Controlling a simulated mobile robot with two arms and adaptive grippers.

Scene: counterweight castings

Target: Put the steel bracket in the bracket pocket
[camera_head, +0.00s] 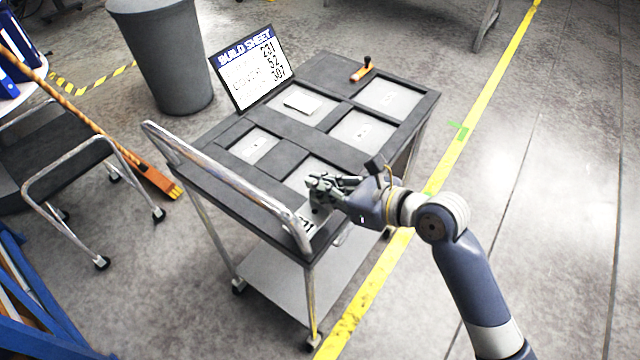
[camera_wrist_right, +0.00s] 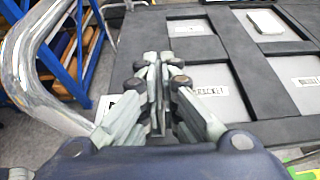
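The bracket pocket (camera_wrist_right: 213,92), a pale recess with a label that seems to read BRACKET, is in the cart's dark top. It is partly behind my right gripper in the head view (camera_head: 309,168). My right gripper (camera_head: 318,188) is over the cart top between this pocket and the handle. In the wrist view its fingertips (camera_wrist_right: 158,72) are close together; whether a thin piece is between them is unclear. I cannot clearly pick out the steel bracket. A pale grey patch (camera_head: 322,214) shows under the gripper, partly hidden. My left gripper is not in view.
Other pockets are in the cart top; one at the back holds a pale metal block (camera_head: 303,103). An orange-handled tool (camera_head: 362,70) lies at the far edge. A build sheet board (camera_head: 252,68) stands behind. The cart's metal handle (camera_head: 225,180) rises near the gripper.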

